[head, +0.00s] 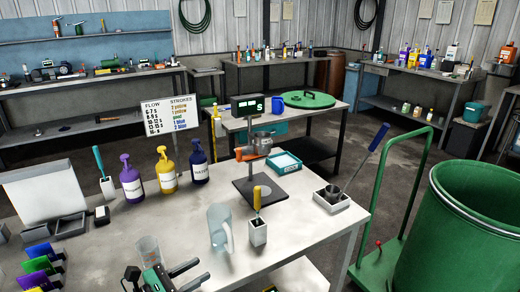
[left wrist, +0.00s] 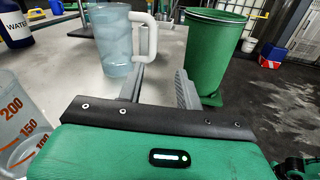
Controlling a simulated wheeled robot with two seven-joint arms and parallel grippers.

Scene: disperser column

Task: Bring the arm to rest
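My left gripper (head: 198,273) is low over the front of the near table in the head view. Its green body and two grey fingers show. In the left wrist view the fingers (left wrist: 160,84) stand apart with nothing between them. A clear pitcher (head: 220,228) stands upright just beyond the fingers; it also shows in the left wrist view (left wrist: 116,42), its white handle near the left finger. A graduated beaker (head: 148,250) stands beside the gripper body; it fills the left edge of the wrist view (left wrist: 18,125). My right gripper is not in view.
Purple (head: 131,180), yellow (head: 166,172) and dark blue (head: 199,163) pump bottles stand behind. A green drum (head: 465,225) stands off the table.

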